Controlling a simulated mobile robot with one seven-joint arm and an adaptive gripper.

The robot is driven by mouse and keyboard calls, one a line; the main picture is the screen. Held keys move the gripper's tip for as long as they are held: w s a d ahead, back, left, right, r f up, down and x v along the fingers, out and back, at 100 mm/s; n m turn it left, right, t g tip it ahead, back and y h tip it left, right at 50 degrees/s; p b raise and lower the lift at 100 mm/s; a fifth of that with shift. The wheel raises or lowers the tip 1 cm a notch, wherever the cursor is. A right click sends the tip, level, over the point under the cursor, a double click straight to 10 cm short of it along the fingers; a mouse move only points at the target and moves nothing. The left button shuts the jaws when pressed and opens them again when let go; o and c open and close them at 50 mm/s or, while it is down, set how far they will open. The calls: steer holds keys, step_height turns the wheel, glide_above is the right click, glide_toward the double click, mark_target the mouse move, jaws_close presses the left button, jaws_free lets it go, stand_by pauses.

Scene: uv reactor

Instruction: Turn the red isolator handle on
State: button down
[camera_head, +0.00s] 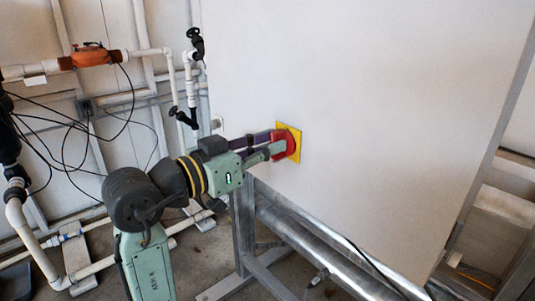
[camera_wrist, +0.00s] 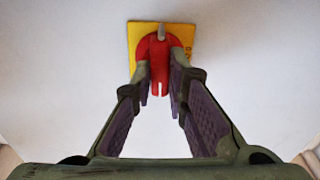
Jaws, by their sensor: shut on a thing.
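The red isolator handle (camera_wrist: 158,62) sits on a yellow square plate (camera_wrist: 134,42) fixed to a white panel. In the wrist view its grip points down toward my gripper, with a small grey piece at the top of the plate. My gripper (camera_wrist: 160,80) has a finger on each side of the red grip, closed against it. In the head view my gripper (camera_head: 272,145) reaches the red handle (camera_head: 290,143) from the left, and its fingers hide part of the handle. The yellow plate (camera_head: 297,155) shows around the handle's right side.
The large white panel (camera_head: 370,100) fills the middle and right, on a grey metal frame (camera_head: 244,225). A silver horizontal pipe (camera_head: 315,245) runs below it. White pipes (camera_head: 150,90), black cables and an orange fitting (camera_head: 90,57) stand at the left.

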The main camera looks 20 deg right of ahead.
steer(key=shift+m, duration=0.3)
steer(key=c, duration=1.6)
jaws_free()
steer(key=v, duration=1.2)
